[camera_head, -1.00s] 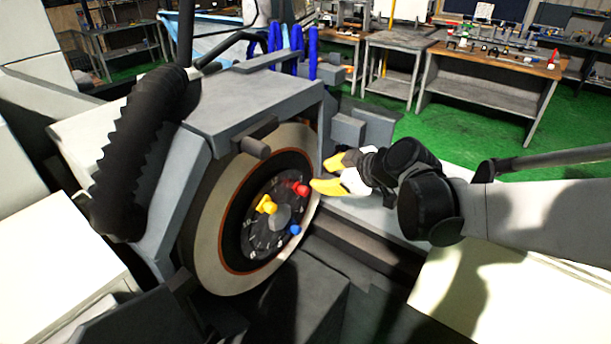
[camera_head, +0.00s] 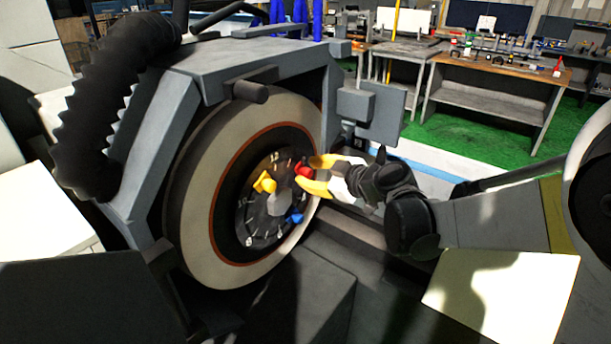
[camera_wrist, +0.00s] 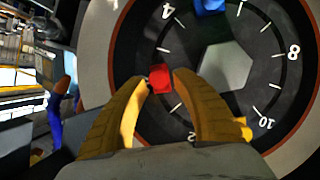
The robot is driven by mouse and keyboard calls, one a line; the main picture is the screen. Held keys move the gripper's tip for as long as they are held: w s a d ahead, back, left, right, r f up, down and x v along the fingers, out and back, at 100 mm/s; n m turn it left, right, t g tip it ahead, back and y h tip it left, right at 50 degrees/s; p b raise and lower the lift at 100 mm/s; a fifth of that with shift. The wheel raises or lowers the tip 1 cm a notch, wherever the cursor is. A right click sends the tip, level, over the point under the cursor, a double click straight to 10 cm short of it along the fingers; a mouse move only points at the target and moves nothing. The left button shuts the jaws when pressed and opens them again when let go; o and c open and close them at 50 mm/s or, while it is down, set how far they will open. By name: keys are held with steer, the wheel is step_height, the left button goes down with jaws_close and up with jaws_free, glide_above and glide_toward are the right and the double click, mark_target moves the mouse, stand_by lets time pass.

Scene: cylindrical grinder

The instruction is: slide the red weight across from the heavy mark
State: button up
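The red weight (camera_head: 303,171) sits on the dark numbered dial (camera_head: 262,231) at the centre of the grinding wheel. In the wrist view the red weight (camera_wrist: 161,77) lies between the 4 and the 2, near the dial's outer track. My gripper (camera_head: 312,172) is at the dial's right side, pointing at the red weight. In the wrist view its yellow fingers (camera_wrist: 160,84) are apart, with the red weight at the gap between their tips. Contact cannot be told. A yellow weight (camera_head: 264,184) and a blue weight (camera_head: 294,217) are also on the dial. No heavy mark is legible.
The pale grinding wheel (camera_head: 197,219) surrounds the dial. The grey wheel guard (camera_head: 240,62) and a stub (camera_head: 250,92) stand above it. A grey block (camera_head: 356,105) is behind my gripper. Workbenches (camera_head: 490,72) stand far back on a green floor.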

steer(key=shift+w+a+f, duration=0.25)
steer(key=shift+w+a, duration=0.25)
jaws_close()
steer(key=shift+f, duration=0.1)
